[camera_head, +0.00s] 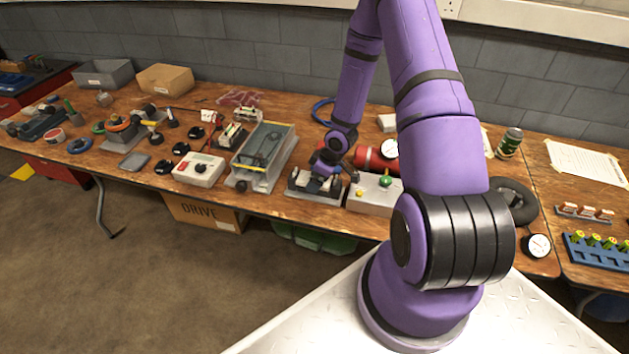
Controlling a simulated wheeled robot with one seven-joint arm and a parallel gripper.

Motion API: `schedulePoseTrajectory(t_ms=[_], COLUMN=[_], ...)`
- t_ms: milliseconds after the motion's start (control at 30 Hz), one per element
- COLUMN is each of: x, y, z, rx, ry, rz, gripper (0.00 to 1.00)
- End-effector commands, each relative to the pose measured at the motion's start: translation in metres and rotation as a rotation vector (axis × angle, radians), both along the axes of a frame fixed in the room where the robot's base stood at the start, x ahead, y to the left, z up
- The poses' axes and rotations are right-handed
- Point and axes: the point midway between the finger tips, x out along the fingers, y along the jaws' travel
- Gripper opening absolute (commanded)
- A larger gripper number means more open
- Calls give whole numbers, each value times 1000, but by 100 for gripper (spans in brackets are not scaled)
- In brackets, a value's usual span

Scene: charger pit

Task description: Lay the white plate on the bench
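My gripper (324,180) is low over the bench (283,195), at the front edge near the middle. It is right above or at a small fixture with a pale grey base (318,196) and dark parts on top. The fingers are small and dark against these parts, so I cannot tell whether they are open, shut or touching anything. I cannot make out a clear separate white plate; it may be hidden by my gripper or arm.
A box with a green button (372,197) stands just right of my gripper, a clear-sided case (262,158) to its left. A red cylinder (368,158) and gauge (389,149) lie behind. A white control box (199,169) stands further left. The bench is crowded.

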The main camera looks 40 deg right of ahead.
Motion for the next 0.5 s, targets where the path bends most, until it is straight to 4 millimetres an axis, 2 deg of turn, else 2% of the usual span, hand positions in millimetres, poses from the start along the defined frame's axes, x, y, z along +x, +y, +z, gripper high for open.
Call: schedulePoseTrajectory(t_ms=[267,300,500], x=[1,1,1], y=[0,0,0], z=[-3,-3,-3], rx=[-1,-1,-1], ry=[-1,-1,-1], rz=[0,0,1], gripper=[96,93,48])
